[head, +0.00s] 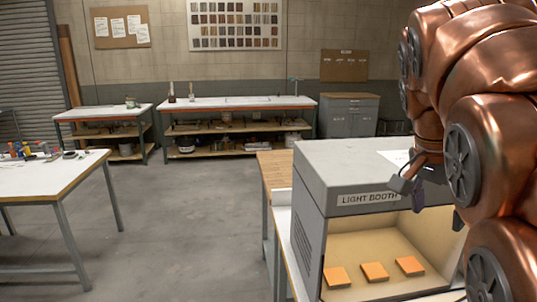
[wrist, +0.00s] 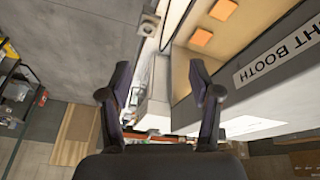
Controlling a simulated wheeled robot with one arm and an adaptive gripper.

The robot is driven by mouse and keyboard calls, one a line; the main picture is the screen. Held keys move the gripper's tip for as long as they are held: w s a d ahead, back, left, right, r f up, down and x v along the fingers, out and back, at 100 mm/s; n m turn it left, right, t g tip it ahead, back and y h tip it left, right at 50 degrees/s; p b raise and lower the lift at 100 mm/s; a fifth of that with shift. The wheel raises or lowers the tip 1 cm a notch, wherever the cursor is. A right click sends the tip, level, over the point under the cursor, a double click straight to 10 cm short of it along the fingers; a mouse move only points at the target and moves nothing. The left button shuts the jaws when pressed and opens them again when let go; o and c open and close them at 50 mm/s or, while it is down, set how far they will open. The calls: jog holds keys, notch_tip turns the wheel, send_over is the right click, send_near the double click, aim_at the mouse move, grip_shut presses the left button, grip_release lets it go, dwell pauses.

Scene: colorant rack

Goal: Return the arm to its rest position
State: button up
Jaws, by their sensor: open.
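My gripper (wrist: 160,95) is open and empty in the wrist view, its two dark fingers spread apart. In the head view my copper-coloured arm fills the right side, and the gripper (head: 408,186) hangs in front of the light booth (head: 310,175) near its upper front edge. The wrist view looks along the booth (wrist: 245,100), whose front with its label lies to the right of the fingers. The gripper does not visibly hold anything.
Orange tiles (head: 374,271) lie in a row on the booth floor. A white-topped table (head: 60,175) with small items stands at the left. Workbenches (head: 235,103) and a grey cabinet (head: 348,115) line the back wall. The floor (head: 165,230) between is clear.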

jog(key=s+a+f+n+g+y, duration=0.1)
jog(key=s+a+f+n, duration=0.2)
jog(key=s+f, duration=0.4)
jog(key=s+a+f+n+g+y, duration=0.1)
jog(key=s+a+f+n, duration=0.3)
jog(key=s+f, duration=0.3)
jog(key=s+a+f+n+g+y, duration=0.1)
jog(key=s+a+f+n, duration=0.2)
jog(key=f, duration=0.9)
jog(key=s+n, duration=0.2)
jog(key=s, duration=0.2)
jog(key=shift+s+a+y, duration=0.25)
jog(key=shift+s+y, duration=0.05)
jog(key=shift+s, duration=0.05)
jog(key=shift+d+f, duration=0.1)
dwell(0.5)
